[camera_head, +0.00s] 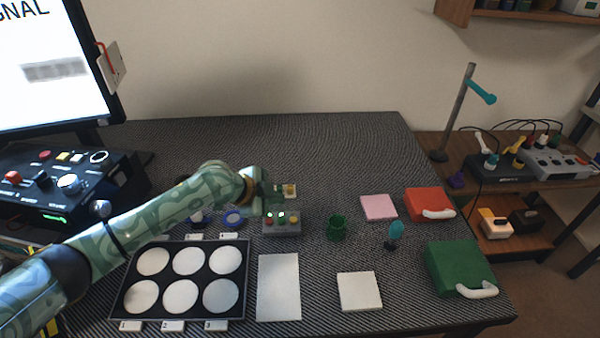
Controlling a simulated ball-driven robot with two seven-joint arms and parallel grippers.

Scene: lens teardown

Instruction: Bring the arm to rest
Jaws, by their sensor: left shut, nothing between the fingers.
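My left arm (150,222) comes in from the left and reaches across the table above the black tray. My left gripper (280,200) is at the arm's end, shut and empty, just above and behind a small grey box (282,226) with lit green and red buttons. A small yellow-topped piece (290,190) shows right beside the gripper; whether they touch I cannot tell. My right gripper is not in view.
A black tray (243,245) with several pale discs lies in front. The table's back is clear.

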